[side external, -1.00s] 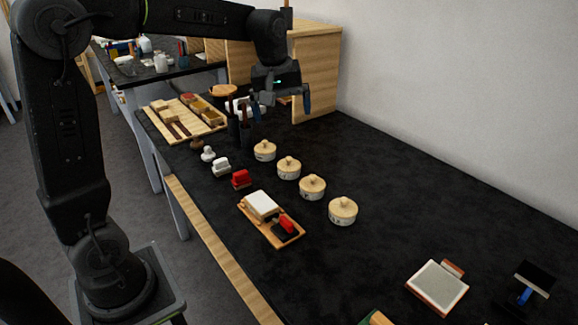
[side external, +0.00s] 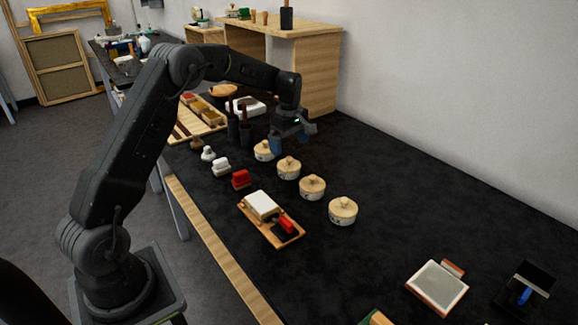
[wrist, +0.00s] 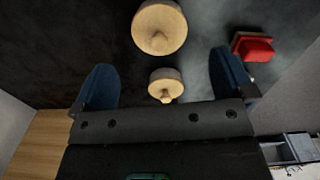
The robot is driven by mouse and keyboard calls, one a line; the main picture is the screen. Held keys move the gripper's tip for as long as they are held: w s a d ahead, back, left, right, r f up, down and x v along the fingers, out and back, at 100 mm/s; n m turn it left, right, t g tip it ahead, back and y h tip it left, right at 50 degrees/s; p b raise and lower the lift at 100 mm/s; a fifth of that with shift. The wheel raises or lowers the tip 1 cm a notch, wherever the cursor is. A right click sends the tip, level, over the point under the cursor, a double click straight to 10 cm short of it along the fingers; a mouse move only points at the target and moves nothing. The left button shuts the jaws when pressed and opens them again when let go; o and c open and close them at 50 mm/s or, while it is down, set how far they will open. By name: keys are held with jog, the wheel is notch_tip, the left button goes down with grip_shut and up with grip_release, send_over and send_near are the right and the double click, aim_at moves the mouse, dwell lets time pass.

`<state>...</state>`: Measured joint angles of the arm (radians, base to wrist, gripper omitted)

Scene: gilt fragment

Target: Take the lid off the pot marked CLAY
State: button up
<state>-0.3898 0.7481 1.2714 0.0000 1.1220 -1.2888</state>
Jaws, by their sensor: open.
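Several cream lidded pots stand in a slanting row on the dark bench in the side view: the farthest pot (side external: 263,152), the second pot (side external: 288,169), the third pot (side external: 312,188) and the nearest pot (side external: 342,212). All have knobbed lids on. Their front marks are too small to read, so I cannot tell which says CLAY. My gripper (side external: 293,140) is open and empty, above the far end of the row. In the wrist view, one lidded pot (wrist: 165,83) shows between the blue fingers of my gripper (wrist: 160,62), with a larger-looking pot (wrist: 159,28) beyond.
Left of the row are a red block (side external: 241,179), white items (side external: 221,167) and a wooden board (side external: 283,237) holding a white block. Dark upright holders (side external: 245,134) stand close to the far pot. A framed pad (side external: 437,287) lies at front right. The bench right of the pots is clear.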

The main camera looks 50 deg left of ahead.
aim_at(289, 157)
jog(key=shift+a+f, duration=0.15)
jog(key=shift+f, duration=3.25)
jog(key=shift+c, duration=0.4)
jog(key=c, duration=0.8)
jog(key=shift+r, duration=0.15)
